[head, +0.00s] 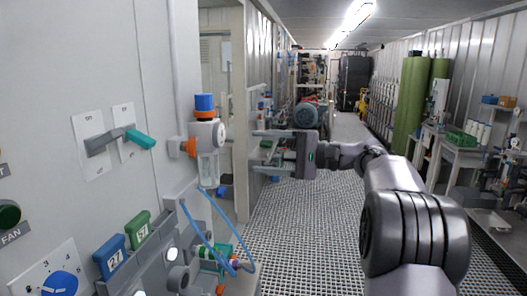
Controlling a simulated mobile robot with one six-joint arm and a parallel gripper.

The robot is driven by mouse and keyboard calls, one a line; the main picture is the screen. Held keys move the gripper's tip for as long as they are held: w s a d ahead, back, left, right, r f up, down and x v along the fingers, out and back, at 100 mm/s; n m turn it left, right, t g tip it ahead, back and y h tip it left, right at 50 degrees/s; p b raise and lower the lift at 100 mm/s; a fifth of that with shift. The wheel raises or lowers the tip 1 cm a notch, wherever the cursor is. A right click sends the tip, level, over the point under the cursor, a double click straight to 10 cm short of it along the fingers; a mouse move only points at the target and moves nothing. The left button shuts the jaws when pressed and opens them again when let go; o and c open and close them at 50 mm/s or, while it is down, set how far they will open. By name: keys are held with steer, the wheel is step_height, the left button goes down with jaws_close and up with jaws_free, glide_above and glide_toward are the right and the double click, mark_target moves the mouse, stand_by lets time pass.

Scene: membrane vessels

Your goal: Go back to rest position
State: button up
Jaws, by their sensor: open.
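My gripper (262,148) is at the middle of the head view, at the end of my arm, which comes in from the lower right. Its two fingers point left and are apart, with nothing between them. The fingertips are to the right of a filter unit (206,165) with a blue cap and a clear bowl; a gap shows between them in the picture. How far apart they are in depth I cannot tell.
The left wall panel holds a lever with a green handle (138,138), a blue knob (60,284) and blue and green tags. Blue hoses (205,240) hang below the filter. The grated floor (310,230) is clear. A bench (462,155) and green cylinders (410,105) stand right.

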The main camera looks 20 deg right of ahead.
steer(key=s+a+f+n+g+h, duration=0.1)
steer(key=s+a+f+g+h, duration=0.25)
steer(key=s+a, duration=0.4)
steer(key=s+a+f+g+h, duration=0.2)
steer(key=s+a+f, duration=0.3)
steer(key=a, duration=0.6)
steer(key=s+f+n+h, duration=0.1)
steer(key=s+f+h, duration=0.2)
steer(key=s+f, duration=0.3)
steer(key=s+f+n+h, duration=0.2)
steer(key=s+f+h, duration=0.2)
steer(key=s, duration=0.9)
step_height(320, 180, down, 4)
steer(key=shift+s+r+n+t, duration=0.25)
steer(key=shift+s+n+t, duration=0.05)
steer(key=shift+s+t, duration=0.1)
steer(key=shift+c, duration=0.2)
